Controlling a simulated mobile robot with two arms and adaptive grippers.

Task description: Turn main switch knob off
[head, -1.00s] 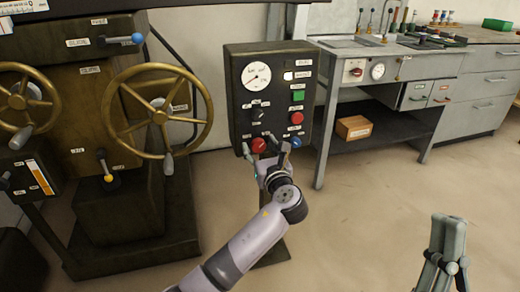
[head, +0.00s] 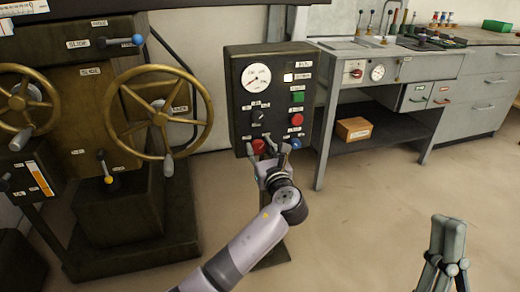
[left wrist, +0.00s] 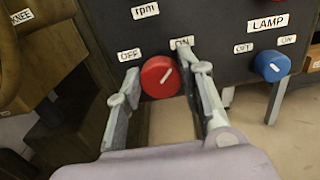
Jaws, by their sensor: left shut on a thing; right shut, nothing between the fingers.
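The red knob (head: 258,146) sits low on the dark control panel (head: 238,110). In the left wrist view the red knob (left wrist: 160,77) lies between labels reading OFF and ON, and its white mark points up and right toward ON. My left gripper (head: 268,153) is shut on the red knob, one finger at each side; its fingers (left wrist: 165,92) also show in the left wrist view. Any label naming this knob is hidden. My right gripper (head: 448,232) is shut and empty, low at the right over the floor.
A blue lamp knob (head: 295,143) is close right of the left gripper. Above are a red button (head: 296,119), a green button (head: 298,97), a black selector (head: 258,116) and a gauge (head: 256,77). A machine with a brass handwheel (head: 158,70) stands left, a grey bench (head: 350,98) right.

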